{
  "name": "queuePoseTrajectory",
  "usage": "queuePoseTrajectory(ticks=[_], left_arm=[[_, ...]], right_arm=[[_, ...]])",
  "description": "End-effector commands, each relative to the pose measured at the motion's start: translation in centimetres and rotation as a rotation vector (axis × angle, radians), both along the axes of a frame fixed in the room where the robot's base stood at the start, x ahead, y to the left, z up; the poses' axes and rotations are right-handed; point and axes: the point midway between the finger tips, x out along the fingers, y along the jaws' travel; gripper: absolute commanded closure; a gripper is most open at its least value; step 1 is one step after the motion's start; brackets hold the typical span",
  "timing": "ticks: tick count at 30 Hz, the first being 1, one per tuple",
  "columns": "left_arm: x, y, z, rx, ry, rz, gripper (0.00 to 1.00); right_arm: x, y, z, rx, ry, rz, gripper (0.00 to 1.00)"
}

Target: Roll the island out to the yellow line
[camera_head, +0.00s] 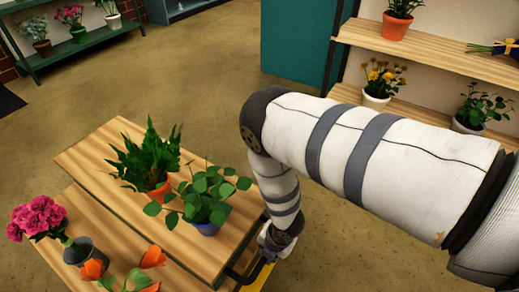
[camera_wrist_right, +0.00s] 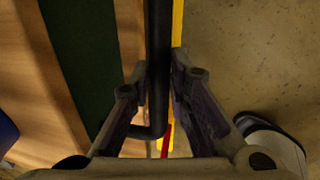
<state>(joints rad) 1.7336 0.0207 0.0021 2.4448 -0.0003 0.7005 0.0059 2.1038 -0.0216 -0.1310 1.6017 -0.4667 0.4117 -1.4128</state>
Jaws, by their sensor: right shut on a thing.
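The island (camera_head: 95,160) is a stepped wooden display with potted plants, at the lower left in the head view; its wood edge (camera_wrist_right: 75,80) and dark green side show in the right wrist view. A black bar handle (camera_wrist_right: 157,40) runs along its side. My right gripper (camera_wrist_right: 160,75) is shut on this handle, one finger on each side. In the head view the gripper (camera_head: 265,262) is at the island's right corner, mostly hidden by my arm. A yellow strip (camera_wrist_right: 177,25) shows beside the handle; whether it is the line on the floor, I cannot tell. My left gripper is not in view.
The island carries a fern (camera_head: 145,165), a leafy plant in a blue pot (camera_head: 207,228) and pink flowers (camera_head: 37,217). A wooden shelf (camera_head: 430,48) with pots stands at right. A green bench (camera_head: 85,45) is at the far left. Open floor (camera_head: 190,80) lies behind the island.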

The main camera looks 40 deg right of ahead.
Motion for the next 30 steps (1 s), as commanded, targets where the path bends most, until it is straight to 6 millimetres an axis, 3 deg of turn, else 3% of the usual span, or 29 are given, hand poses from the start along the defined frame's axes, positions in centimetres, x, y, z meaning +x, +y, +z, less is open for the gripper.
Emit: queuePoseTrajectory(ticks=[10,26,27,29,30], left_arm=[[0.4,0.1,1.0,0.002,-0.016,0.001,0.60],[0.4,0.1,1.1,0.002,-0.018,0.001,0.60],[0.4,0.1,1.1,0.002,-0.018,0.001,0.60],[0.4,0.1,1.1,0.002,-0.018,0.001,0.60],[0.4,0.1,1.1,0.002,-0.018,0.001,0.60]], right_arm=[[-2.5,-0.9,0.1,-0.001,0.001,0.001,1.00],[-2.9,-1.1,-0.1,-0.001,0.001,0.000,1.00],[-2.9,-1.1,-0.1,-0.002,0.002,0.000,0.75],[-2.9,-1.1,0.0,-0.001,0.001,0.000,0.64],[-2.8,-1.1,0.0,-0.001,0.001,0.000,0.64]])
